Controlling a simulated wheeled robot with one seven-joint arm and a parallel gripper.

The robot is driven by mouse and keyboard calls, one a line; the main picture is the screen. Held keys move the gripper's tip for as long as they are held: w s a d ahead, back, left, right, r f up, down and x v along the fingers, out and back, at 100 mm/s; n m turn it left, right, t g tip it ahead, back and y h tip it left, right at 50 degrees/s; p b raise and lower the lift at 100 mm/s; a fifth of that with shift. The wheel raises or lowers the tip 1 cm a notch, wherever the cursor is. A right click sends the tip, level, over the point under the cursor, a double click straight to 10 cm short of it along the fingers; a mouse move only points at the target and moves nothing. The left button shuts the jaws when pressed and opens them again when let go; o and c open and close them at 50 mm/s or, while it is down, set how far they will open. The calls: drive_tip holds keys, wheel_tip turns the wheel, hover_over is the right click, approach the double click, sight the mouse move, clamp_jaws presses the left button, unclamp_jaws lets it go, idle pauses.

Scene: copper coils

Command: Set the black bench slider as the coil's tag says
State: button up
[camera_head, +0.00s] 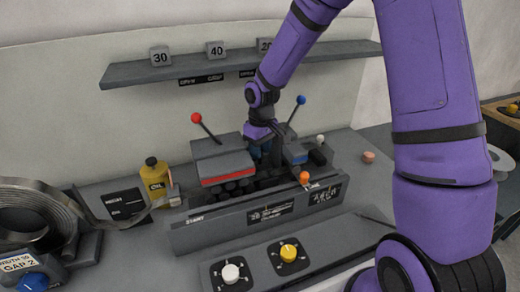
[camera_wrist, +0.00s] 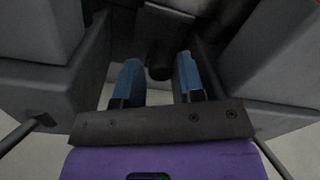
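The metal coil (camera_head: 40,215) stands at the left edge. Its tag (camera_head: 20,263) reads "GAP 2", with a partly legible upper line that looks like "WIDTH 30". My gripper (camera_head: 264,152) is down between the two grey blocks of the bench machine, partly hidden there. In the wrist view my gripper (camera_wrist: 158,80) has its two blue fingers apart. A dark round knob (camera_wrist: 160,66), possibly the black slider, shows between and just beyond the fingertips. I cannot tell whether they touch it. The slider's scale is not legible.
A red-tipped lever (camera_head: 196,118) and a blue-tipped lever (camera_head: 300,100) rise beside my arm. White (camera_head: 320,138) and orange (camera_head: 304,177) knobs are at right. A shelf (camera_head: 130,76) holds numbered blocks. A yellow oil bottle (camera_head: 155,182) stands left. White (camera_head: 231,272) and yellow (camera_head: 288,252) dials are in front.

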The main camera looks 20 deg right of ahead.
wheel_tip(320, 180, up, 11)
drive_tip(key=shift+d+f, duration=0.15)
drive_tip(key=shift+d, duration=0.05)
idle(0.6)
drive_tip(key=s+d+r+m+t+h, duration=0.1)
drive_tip(key=s+d+r+m+t, duration=0.25)
drive_tip(key=s+r, duration=0.95)
drive_tip(key=s+d+r+m+t, duration=0.1)
drive_tip(key=s+r, duration=0.1)
drive_tip(key=s, duration=0.6)
drive_tip(key=s+d+r+m+t, duration=0.1)
drive_tip(key=s+d, duration=0.1)
drive_tip(key=s, duration=0.6)
drive_tip(key=shift+r+y, duration=0.3)
drive_tip(key=shift+r, duration=0.05)
idle(2.0)
